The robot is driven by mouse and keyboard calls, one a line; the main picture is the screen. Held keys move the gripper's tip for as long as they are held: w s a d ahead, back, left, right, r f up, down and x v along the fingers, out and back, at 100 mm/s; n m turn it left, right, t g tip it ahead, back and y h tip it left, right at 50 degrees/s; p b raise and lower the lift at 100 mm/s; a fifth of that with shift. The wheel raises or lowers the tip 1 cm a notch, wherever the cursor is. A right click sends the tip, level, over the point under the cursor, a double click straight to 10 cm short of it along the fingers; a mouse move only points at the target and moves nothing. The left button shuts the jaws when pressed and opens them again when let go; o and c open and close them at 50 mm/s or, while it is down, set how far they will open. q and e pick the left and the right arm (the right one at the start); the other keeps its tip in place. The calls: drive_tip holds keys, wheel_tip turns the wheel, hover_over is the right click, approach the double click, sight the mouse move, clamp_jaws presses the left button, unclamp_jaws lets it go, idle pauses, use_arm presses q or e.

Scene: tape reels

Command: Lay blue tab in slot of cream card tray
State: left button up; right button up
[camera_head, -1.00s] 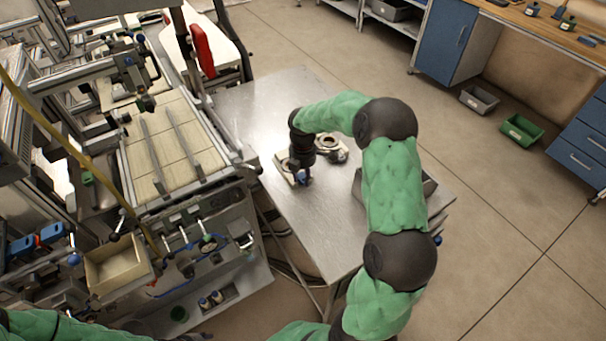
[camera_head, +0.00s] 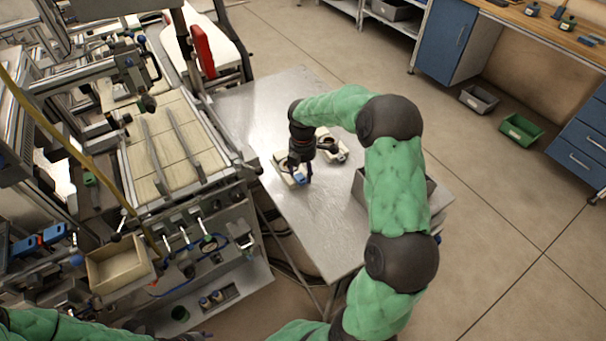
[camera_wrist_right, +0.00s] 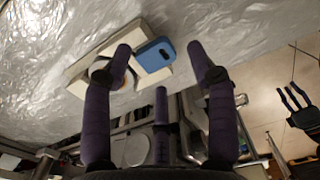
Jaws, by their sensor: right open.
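The blue tab (camera_head: 299,178) lies at the near right end of the cream card tray (camera_head: 278,158) on the metal table. In the right wrist view the tab (camera_wrist_right: 154,54) appears to rest in the end of the cream tray (camera_wrist_right: 78,88); I cannot tell whether it is fully seated. My right gripper (camera_head: 304,182) is over this end of the tray. In the wrist view its fingers (camera_wrist_right: 160,51) are spread on either side of the tab, apart from it. Part of the tray is hidden by the gripper. My left gripper (camera_head: 194,337) barely shows at the bottom edge.
A second cream piece with a dark round part (camera_head: 328,145) stands just behind the gripper. A grey bin (camera_head: 431,190) is at the table's right, partly behind my arm. The near part of the metal table (camera_head: 320,235) is clear. Machinery stands close on the left.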

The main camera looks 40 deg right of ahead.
sight(303, 179)
wheel_tip(303, 179, up, 10)
drive_tip(key=p, duration=0.2)
drive_tip(key=shift+f, duration=0.2)
idle(0.5)
